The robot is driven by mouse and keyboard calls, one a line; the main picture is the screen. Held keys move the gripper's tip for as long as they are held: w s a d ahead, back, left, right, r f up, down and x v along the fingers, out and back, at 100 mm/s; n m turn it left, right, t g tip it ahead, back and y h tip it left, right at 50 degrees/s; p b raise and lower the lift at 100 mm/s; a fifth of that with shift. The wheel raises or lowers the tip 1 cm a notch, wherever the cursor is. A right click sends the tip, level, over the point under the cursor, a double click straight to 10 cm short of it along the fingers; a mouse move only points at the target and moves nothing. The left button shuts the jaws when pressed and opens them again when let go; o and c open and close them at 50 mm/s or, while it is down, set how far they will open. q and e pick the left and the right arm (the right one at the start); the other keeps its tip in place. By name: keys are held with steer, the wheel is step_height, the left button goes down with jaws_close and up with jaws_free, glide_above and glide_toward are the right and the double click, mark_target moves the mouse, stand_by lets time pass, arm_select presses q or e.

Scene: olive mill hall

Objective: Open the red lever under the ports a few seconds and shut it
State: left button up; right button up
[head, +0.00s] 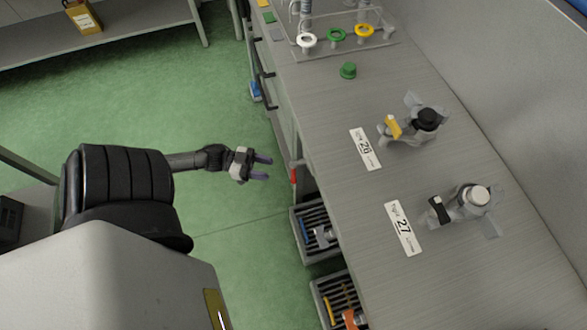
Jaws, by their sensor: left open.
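A small red piece (294,175), which looks like the red lever, shows at the front edge of the grey counter (330,205). Its mount is hard to make out. My left gripper (268,168) is open and empty, its two fingers pointing right toward the red piece with a small gap in the picture. On the counter stand a metal fitting with a yellow handle and black cap (427,118) by label 26 (365,149), and a fitting with a black handle and grey cap (475,196) by label 27 (403,228). My right gripper is out of view.
A clear rack with white, green and yellow rings (337,35) stands at the counter's far end, near a green knob (348,71). Dark slatted crates (311,250) sit below the counter's front edge. Green floor (215,110) is free around my left arm.

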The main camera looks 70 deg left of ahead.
mark_target(294, 174)
arm_select(q)
steer(key=shift+b+x, duration=0.85)
steer(key=shift+x, duration=3.9)
steer(key=shift+c, duration=0.3)
steer(key=c, duration=0.4)
jaws_close()
